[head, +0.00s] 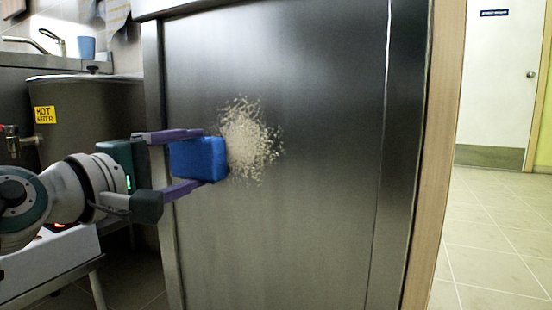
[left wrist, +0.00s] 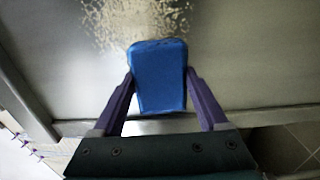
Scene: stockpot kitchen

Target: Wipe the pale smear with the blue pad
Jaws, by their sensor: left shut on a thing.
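The pale smear (head: 252,140) is a speckled, cream-coloured patch on the upright dark metal panel (head: 300,220). My left gripper (head: 195,161) is shut on the blue pad (head: 197,159), with one purple finger on each side. In the head view the pad overlaps the left edge of the smear. In the left wrist view the pad (left wrist: 159,78) sticks out from between the fingers, and the smear (left wrist: 135,22) shows just beyond its far end. I cannot tell whether the pad touches the panel. My right gripper is not in view.
A large pot (head: 85,110) with a yellow label and a tap stands left of the panel. A blue cup (head: 86,47) is behind it. A wooden edge (head: 437,150) borders the panel on the right, with open tiled floor (head: 490,230) and a white door (head: 500,80) beyond.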

